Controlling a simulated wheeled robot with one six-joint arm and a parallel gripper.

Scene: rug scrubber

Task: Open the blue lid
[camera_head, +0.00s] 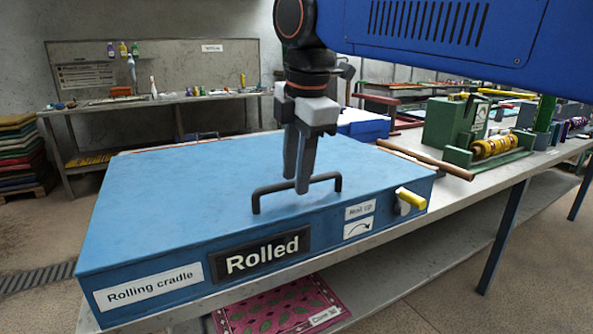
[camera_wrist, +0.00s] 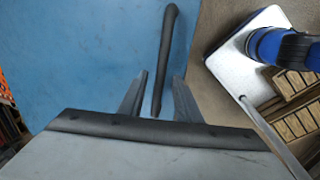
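The blue lid (camera_head: 200,185) is shut flat on top of the box labelled "Rolling cradle". A black bar handle (camera_head: 270,187) stands on the lid near its front edge. My gripper (camera_head: 298,188) points down at the handle, one finger on the near side. In the wrist view the handle (camera_wrist: 166,60) runs between the two fingers of my gripper (camera_wrist: 161,75), with a gap on both sides. The fingers are open and do not appear to grip it. The blue lid (camera_wrist: 75,60) fills the left of that view.
A yellow-handled lever (camera_head: 411,198) sticks out at the box's front right corner. A "Rolled" sign (camera_head: 260,254) is on the front. A wooden rod (camera_head: 430,160) and a green machine (camera_head: 455,125) stand to the right on the bench. A patterned rug (camera_head: 285,310) lies below.

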